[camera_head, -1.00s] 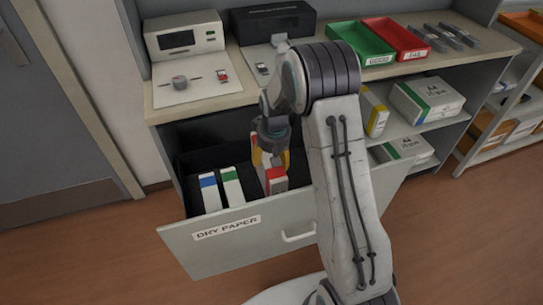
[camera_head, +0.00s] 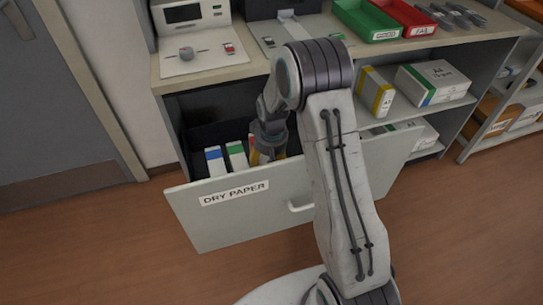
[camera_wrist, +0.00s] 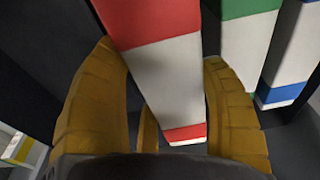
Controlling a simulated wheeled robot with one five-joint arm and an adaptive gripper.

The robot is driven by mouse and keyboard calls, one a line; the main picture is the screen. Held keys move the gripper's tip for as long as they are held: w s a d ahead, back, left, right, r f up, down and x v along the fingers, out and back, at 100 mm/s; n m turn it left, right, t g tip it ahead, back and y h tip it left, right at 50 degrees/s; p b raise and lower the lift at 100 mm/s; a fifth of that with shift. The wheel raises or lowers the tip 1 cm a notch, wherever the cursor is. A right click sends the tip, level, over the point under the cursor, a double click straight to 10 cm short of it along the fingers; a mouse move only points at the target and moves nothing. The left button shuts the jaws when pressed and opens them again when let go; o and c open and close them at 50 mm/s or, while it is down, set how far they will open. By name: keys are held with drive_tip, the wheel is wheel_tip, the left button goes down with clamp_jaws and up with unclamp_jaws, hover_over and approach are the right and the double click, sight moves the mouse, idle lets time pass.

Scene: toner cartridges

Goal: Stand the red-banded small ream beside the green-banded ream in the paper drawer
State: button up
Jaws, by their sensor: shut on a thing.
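The red-banded small ream (camera_wrist: 165,75) is white with red at both ends. My gripper (camera_wrist: 160,60) has its yellow fingers on either side of it and is shut on it. In the head view my gripper (camera_head: 266,150) reaches down into the open drawer, and only a sliver of the red-banded ream (camera_head: 253,152) shows. The green-banded ream (camera_head: 236,157) stands just left of it; in the wrist view the green-banded ream (camera_wrist: 245,45) is to its right, with a narrow gap. I cannot tell whether the held ream touches the drawer floor.
A blue-banded ream (camera_head: 215,162) stands left of the green one. The paper drawer's front (camera_head: 235,215), labelled DRY PAPER, hides the lower parts of the reams. Shelves with paper packs (camera_head: 435,82) are at the right. Green and red trays sit on the counter.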

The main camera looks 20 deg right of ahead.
drive_tip(key=shift+w+f, duration=0.1)
drive_tip(key=shift+f, duration=0.15)
drive_tip(key=shift+f+b, duration=0.6)
drive_tip(key=o, duration=1.3)
drive_tip(key=shift+f, duration=0.1)
drive_tip(key=r+p, duration=0.1)
drive_tip(key=r, duration=0.3)
drive_tip(key=s+r+p, duration=0.1)
drive_tip(key=r, duration=0.3)
drive_tip(key=s+r, duration=0.1)
drive_tip(key=r, duration=0.4)
drive_tip(key=shift+p, duration=0.4)
